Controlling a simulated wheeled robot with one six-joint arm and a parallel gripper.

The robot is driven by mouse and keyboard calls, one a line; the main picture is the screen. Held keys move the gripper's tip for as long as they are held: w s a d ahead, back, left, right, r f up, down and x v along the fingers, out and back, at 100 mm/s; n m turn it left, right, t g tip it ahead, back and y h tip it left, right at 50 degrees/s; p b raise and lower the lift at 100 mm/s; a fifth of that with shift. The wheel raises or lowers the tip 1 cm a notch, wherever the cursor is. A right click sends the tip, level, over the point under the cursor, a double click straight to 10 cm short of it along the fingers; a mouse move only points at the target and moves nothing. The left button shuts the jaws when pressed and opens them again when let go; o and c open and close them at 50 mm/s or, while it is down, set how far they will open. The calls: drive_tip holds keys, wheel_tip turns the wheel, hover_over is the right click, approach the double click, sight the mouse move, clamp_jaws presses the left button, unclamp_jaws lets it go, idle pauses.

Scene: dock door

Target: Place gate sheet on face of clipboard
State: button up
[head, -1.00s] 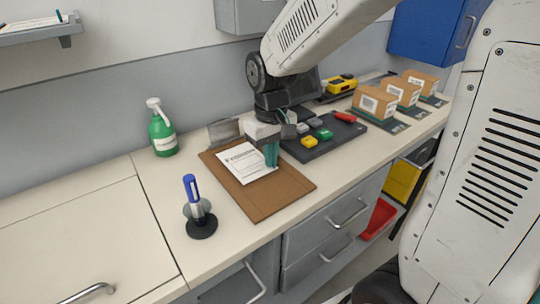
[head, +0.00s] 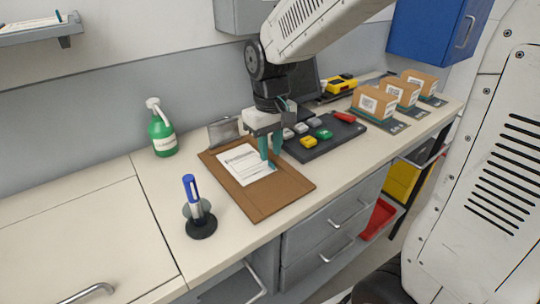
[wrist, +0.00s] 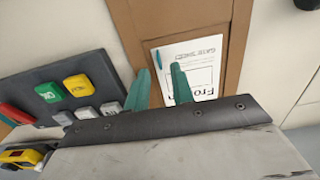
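The brown clipboard (head: 270,197) lies flat on the counter and also shows in the wrist view (wrist: 236,50). A white printed gate sheet (head: 243,163) lies on its face, within the board's edges. In the wrist view the sheet (wrist: 205,58) shows "GATE SHEET" lettering and larger dark letters. A small teal strip is at the sheet's edge there. My gripper (head: 270,156) is above the sheet's right side, its two teal fingers apart and holding nothing. In the wrist view the gripper (wrist: 160,80) hides part of the sheet and board.
A dark tray (head: 316,145) with several coloured blocks lies right of the clipboard. A grey metal piece (head: 224,131) stands at the board's back edge. A green spray bottle (head: 162,132) and a blue marker in a black stand (head: 199,217) are left. Boxes (head: 374,101) stand farther right.

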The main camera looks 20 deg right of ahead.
wheel_tip(320, 180, up, 8)
drive_tip(key=s+d+f+m+t, duration=0.1)
drive_tip(key=s+d+m, duration=0.1)
drive_tip(key=s, duration=1.9)
drive_tip(key=shift+d, duration=0.5)
drive_tip(key=shift+c, duration=0.3)
